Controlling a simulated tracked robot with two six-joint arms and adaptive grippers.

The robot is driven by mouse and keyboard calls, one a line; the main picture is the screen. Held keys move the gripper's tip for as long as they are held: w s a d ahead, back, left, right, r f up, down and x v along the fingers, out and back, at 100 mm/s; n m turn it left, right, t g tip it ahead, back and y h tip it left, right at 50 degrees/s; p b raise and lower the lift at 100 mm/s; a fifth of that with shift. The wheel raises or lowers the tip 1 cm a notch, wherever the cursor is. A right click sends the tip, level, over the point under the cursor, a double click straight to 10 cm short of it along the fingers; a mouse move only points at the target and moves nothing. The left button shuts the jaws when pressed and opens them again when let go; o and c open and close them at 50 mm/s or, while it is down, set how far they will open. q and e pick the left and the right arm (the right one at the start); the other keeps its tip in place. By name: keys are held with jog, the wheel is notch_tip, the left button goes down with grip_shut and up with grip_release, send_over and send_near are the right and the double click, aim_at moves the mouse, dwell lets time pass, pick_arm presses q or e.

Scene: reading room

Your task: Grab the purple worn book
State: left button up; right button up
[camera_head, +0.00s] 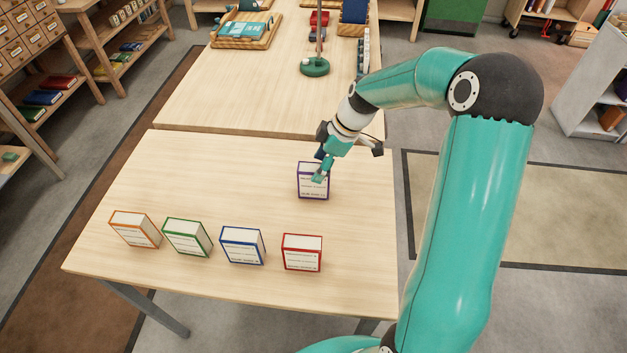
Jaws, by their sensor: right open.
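The purple book (313,188) stands upright on the near light wood table (200,187), right of the table's middle. Its cover edges are purple and its visible faces are white with small lines of print. My right gripper (318,172) reaches it from the upper right and is open. Its fingers are at the book's top and cover part of it. I cannot tell whether they touch it. My left gripper is not in view.
Orange (135,229), green (187,237), blue (242,246) and red (302,252) books stand in a row along the table's near side. A second table behind holds a green lamp base (314,67) and a wooden tray (268,37).

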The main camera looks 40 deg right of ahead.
jog(key=x, duration=0.1)
jog(key=p+x, duration=0.1)
jog(key=x, duration=0.3)
jog(key=shift+s+f, duration=0.15)
jog(key=shift+s, duration=0.1)
grip_shut()
